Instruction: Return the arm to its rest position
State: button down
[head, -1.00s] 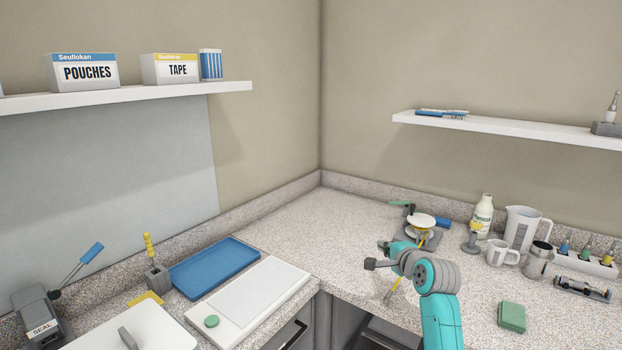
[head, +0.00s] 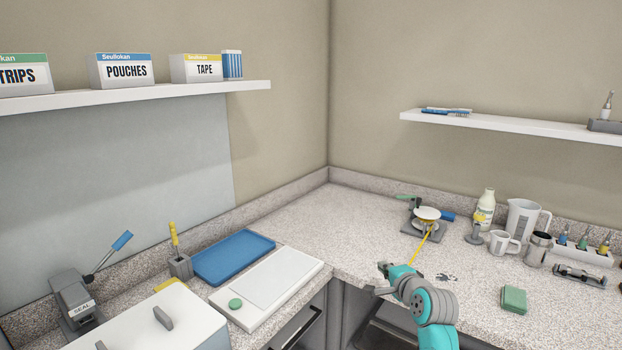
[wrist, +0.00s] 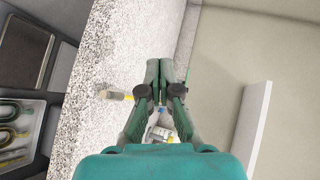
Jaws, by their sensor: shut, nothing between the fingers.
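My teal arm (head: 435,308) reaches up from the bottom of the head view, by the front edge of the right-hand counter. My gripper (head: 378,280) is at its end, pointing left in the picture. It is apart from the objects on the counter. In the wrist view the two green fingers of my gripper (wrist: 165,75) lie close together, with nothing held between them.
A green block (head: 514,299), a mug (head: 503,243) and a jug (head: 526,219) are to the right. A white board (head: 266,289) and blue tray (head: 234,257) lie left.

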jog(key=s+f+n+h, duration=0.1)
jog(key=s+f+n, duration=0.2)
jog(key=s+f, duration=1.1)
jog(key=s+f+n+h, duration=0.1)
jog(key=s+f+n, duration=0.2)
jog(key=s+f, duration=1.1)
jog(key=s+a+r+n+h, duration=0.1)
jog(key=s+r+n, duration=0.15)
jog(key=s, duration=0.95)
jog(key=s+r+n, duration=0.2)
jog(key=s+r, duration=0.1)
jog(key=s, duration=1)
jog(key=s+r+n, duration=0.4)
jog(key=s+r, duration=0.6)
jog(key=s, duration=0.4)
jog(key=shift+s+a, duration=0.2)
jog(key=shift+s, duration=0.2)
